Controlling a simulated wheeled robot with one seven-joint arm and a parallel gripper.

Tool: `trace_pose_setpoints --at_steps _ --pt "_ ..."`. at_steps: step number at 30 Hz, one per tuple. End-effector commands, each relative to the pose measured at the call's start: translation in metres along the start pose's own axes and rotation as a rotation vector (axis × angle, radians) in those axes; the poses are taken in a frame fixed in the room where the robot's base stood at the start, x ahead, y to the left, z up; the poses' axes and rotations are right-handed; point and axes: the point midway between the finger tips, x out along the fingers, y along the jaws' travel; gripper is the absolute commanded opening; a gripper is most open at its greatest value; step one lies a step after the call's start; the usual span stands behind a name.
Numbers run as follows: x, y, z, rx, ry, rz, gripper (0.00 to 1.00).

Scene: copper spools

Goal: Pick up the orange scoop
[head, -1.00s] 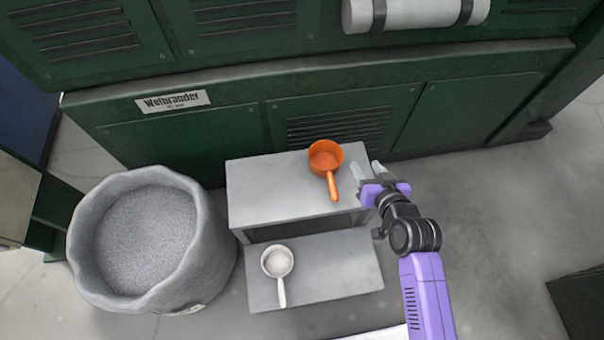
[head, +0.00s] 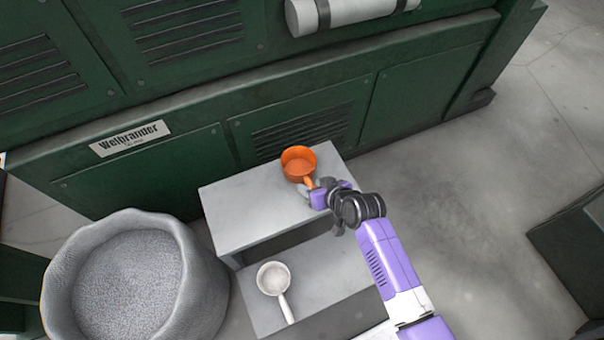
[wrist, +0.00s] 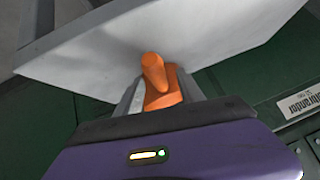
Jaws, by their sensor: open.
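The orange scoop (head: 298,162) sits on the upper step of a grey two-step stand (head: 240,205), its bowl near the back right corner and its handle pointing toward the front. My gripper (head: 314,188) is at the scoop's handle. In the wrist view the orange handle (wrist: 155,75) lies between the two open grey fingers (wrist: 155,95). The fingers appear to be on either side of it; I cannot tell whether they touch it. The scoop's bowl is mostly hidden in the wrist view.
A white scoop (head: 272,279) lies on the lower step. A large grey sack (head: 200,290) of granules stands at the left. A green machine cabinet (head: 200,165) rises behind the stand. Open floor (head: 470,190) lies to the right.

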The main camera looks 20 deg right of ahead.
Motion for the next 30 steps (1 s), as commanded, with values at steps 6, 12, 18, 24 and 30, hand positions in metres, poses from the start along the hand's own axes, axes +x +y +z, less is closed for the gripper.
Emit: trace_pose_setpoints --at_steps 6,12,18,24,30 --pt "0.0162 -0.0004 0.0007 -0.001 -0.001 0.000 0.45" --pt "0.0158 -0.0005 0.0005 -0.001 -0.001 0.000 0.43" --pt "0.0157 -0.0005 0.0006 0.000 -0.001 0.000 0.04" --pt "0.0156 -0.0005 0.0006 0.000 -0.001 0.000 0.00" --pt "0.0154 -0.0005 0.0001 0.000 0.000 0.000 0.00"
